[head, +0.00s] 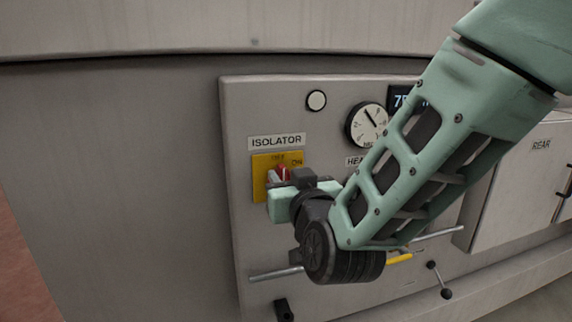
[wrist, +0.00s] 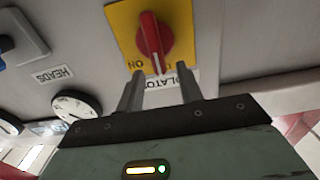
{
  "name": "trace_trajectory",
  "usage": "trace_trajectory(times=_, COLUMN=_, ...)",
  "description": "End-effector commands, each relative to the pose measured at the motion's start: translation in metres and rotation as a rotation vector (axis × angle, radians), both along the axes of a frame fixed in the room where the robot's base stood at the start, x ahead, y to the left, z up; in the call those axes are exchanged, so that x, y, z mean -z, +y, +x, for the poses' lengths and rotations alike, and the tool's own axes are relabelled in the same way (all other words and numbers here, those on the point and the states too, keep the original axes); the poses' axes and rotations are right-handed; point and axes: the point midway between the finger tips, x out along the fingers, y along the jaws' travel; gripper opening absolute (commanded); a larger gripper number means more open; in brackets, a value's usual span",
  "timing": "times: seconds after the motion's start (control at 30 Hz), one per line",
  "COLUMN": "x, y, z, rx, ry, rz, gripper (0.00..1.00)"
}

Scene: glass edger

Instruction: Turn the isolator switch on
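The isolator switch is a red rotary knob (wrist: 152,38) on a yellow plate (head: 262,162), under the ISOLATOR label. In the wrist view, which is upside down, its white pointer mark faces the partly hidden OFF side, away from the ON marking on the left. My gripper (wrist: 160,72) is open, its two dark fingers apart with the knob's pointer end between or just beyond their tips; I cannot tell if they touch it. In the head view my gripper (head: 281,181) covers the lower part of the plate, and only a little of the red knob shows.
The panel (head: 236,105) also has a white round button (head: 316,100), a dial gauge (head: 367,123) and a digital display right of the switch. Below are a metal bar (head: 275,274) and a black-knobbed lever (head: 446,293). The wall to the left is clear.

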Motion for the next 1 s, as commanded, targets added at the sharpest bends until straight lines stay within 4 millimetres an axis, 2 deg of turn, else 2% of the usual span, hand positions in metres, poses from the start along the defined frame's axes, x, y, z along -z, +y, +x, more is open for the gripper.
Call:
trace_trajectory(times=0.2, x=-0.001, y=0.004, z=0.015, rx=0.001, ry=0.000, rz=0.001, gripper=0.36)
trace_trajectory(times=0.47, x=0.000, y=0.004, z=0.016, rx=0.001, ry=0.000, rz=0.001, gripper=0.36)
trace_trajectory(times=0.5, x=0.000, y=0.004, z=0.016, rx=0.001, ry=0.000, rz=0.001, gripper=0.31)
trace_trajectory(times=0.6, x=0.000, y=0.004, z=0.016, rx=0.001, ry=0.000, rz=0.001, gripper=0.03)
trace_trajectory(times=0.63, x=0.000, y=0.004, z=0.016, rx=0.001, ry=0.000, rz=0.001, gripper=0.00)
trace_trajectory(times=1.0, x=0.003, y=0.003, z=0.016, rx=0.001, ry=0.009, rz=0.036, gripper=0.00)
